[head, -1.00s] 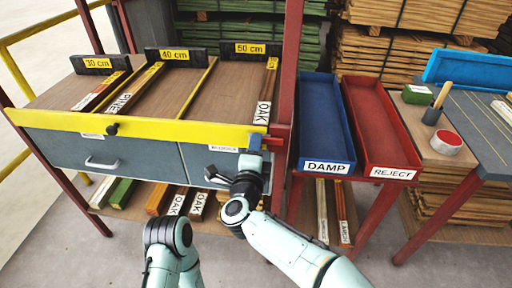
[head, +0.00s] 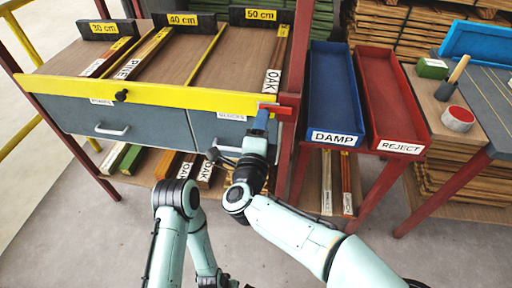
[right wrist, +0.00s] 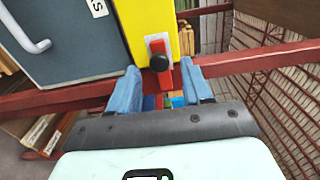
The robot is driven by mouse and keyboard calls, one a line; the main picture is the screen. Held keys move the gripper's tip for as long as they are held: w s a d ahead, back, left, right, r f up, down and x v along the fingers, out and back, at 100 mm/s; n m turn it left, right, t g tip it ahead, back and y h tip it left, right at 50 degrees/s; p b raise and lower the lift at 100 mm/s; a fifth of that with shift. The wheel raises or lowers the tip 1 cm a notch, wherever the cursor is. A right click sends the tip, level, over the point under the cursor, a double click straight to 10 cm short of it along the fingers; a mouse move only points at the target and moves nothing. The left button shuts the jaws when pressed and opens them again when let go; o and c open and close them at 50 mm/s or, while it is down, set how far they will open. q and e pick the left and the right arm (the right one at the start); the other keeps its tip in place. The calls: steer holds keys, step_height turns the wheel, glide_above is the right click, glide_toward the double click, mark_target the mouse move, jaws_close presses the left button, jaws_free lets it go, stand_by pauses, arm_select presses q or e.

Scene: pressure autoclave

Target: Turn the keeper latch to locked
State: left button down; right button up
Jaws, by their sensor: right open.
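The keeper latch (right wrist: 162,76) is a red lever with a round black knob and a pale plate behind it, at the end of the yellow bar (right wrist: 155,18). In the head view the red latch (head: 281,109) shows at the bar's right end, partly hidden by my gripper. My right gripper (right wrist: 159,72) is open, its blue fingers on either side of the red lever. I cannot tell whether they touch it. It also shows in the head view (head: 261,122), foreshortened, just in front of the latch. My left arm is low in the head view; its gripper is not clearly seen.
The yellow bar spans the front of a rack with grey drawers (head: 155,124) and a second black knob (head: 121,95). A red post (head: 298,70) stands just right of the latch. The blue DAMP tray (head: 334,90) and red REJECT tray (head: 392,95) lie farther right.

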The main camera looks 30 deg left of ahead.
arm_select(q)
steer(key=shift+w+d+r+t+p, duration=0.15)
steer(key=shift+w+r+t+p, duration=0.25)
steer(key=shift+w+r, duration=0.55)
arm_select(e)
steer(key=v, duration=0.9)
arm_select(q)
steer(key=shift+f, duration=0.15)
arm_select(e)
steer(key=shift+w, duration=0.1)
